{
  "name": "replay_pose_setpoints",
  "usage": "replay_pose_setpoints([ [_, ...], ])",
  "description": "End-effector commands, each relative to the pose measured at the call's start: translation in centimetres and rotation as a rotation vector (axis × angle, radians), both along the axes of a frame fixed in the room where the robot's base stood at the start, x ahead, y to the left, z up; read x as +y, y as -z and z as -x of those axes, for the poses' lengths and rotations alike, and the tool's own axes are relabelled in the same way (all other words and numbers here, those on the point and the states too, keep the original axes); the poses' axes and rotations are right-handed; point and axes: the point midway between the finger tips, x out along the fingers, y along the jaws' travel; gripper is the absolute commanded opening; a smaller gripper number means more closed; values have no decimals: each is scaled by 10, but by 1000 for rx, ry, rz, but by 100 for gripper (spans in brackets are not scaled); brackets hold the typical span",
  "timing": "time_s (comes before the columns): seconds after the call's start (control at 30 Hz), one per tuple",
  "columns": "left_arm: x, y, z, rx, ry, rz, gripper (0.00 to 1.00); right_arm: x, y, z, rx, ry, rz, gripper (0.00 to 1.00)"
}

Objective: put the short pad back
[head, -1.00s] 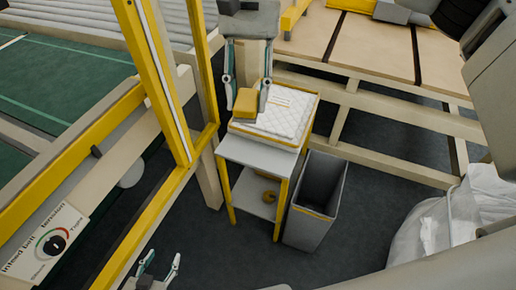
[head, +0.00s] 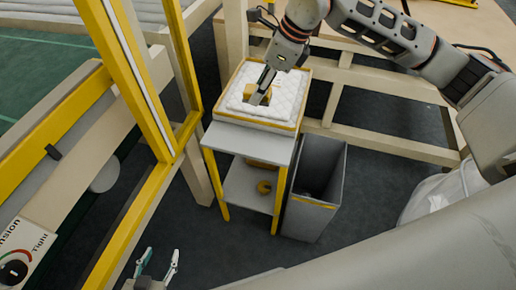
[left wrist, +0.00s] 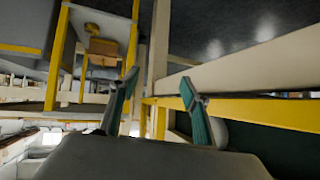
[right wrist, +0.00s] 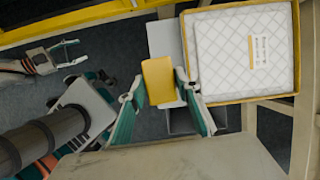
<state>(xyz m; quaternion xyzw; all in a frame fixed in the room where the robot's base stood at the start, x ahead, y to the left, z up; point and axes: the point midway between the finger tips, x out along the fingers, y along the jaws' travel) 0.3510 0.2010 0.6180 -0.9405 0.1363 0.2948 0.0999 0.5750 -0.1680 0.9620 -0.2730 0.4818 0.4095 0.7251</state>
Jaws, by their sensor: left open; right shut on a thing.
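My right gripper (head: 262,97) is shut on a small yellow pad (right wrist: 159,81), which sits between its fingers in the right wrist view. In the head view the gripper appears over the white quilted wadding (head: 285,100) in a yellow-edged tray (right wrist: 296,50); its fingers partly hide the pad. In the right wrist view the pad is left of the tray. I cannot tell whether pad and wadding touch. My left gripper (head: 158,268) is open and empty, low at the front; its spread fingers also show in the left wrist view (left wrist: 158,92).
The tray stands on a grey stand with yellow legs (head: 277,205). Its lower shelf (head: 247,190) bears a brownish block (left wrist: 103,47) and a yellow ring-shaped thing (head: 264,187). A grey bin (head: 316,190) stands to the right. A yellow frame post (head: 130,75) rises at the left.

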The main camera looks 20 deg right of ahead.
Motion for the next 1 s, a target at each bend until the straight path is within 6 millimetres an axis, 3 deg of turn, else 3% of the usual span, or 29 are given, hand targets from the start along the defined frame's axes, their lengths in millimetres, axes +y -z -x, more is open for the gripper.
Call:
replay_pose_setpoints([
  [0.17,0,-1,-2,-7,1,1,47,-4,18,-1,5,55,-1,7],
  [0.7,3,10,-2,-2,2,-12,47,-4,142,-1,6,54,-1,7],
  [1.0,4,9,-4,-6,1,-14,47,-4,165,-2,2,52,0,7],
])
